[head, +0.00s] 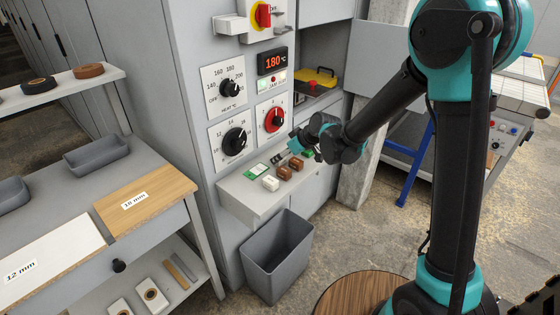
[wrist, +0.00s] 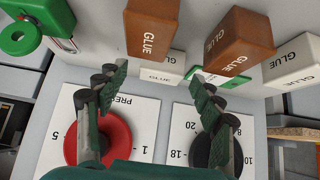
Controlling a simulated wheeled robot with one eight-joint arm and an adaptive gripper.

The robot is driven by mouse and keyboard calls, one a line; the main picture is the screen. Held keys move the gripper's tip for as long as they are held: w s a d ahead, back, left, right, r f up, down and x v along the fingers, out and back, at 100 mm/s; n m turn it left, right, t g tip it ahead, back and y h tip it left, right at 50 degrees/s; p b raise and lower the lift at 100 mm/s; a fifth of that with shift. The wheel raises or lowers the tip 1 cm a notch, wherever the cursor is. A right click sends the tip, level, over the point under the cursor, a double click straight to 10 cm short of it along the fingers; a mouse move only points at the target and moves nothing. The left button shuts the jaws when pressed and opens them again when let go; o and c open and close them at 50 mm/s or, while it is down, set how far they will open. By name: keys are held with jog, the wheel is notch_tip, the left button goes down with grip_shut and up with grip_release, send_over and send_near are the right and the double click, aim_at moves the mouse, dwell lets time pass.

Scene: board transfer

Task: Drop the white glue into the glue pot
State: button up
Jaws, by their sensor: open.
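My gripper (wrist: 158,76) is open and empty, its fingers spread; it also shows small in the head view (head: 298,143), by the control cabinet's ledge. In the wrist view, a white block marked GLUE (wrist: 160,72) lies beyond and between the fingertips, and another white GLUE block (wrist: 292,62) is at the right. Two brown GLUE blocks (wrist: 150,28) (wrist: 238,44) are nearer the top. In the head view, a white block (head: 270,183) and brown blocks (head: 284,173) sit on the ledge. I cannot identify the glue pot with certainty; a green round-ended part (wrist: 20,38) is at the upper left.
The cabinet ledge (head: 236,198) carries the blocks below the dials, including a red dial (head: 274,119). A grey bin (head: 277,258) stands on the floor beneath. A side table with a wooden board (head: 160,190) and grey trays is at the left.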

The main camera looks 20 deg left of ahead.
jog(key=shift+x, duration=0.8)
jog(key=c, duration=1.4)
jog(key=shift+o, duration=0.2)
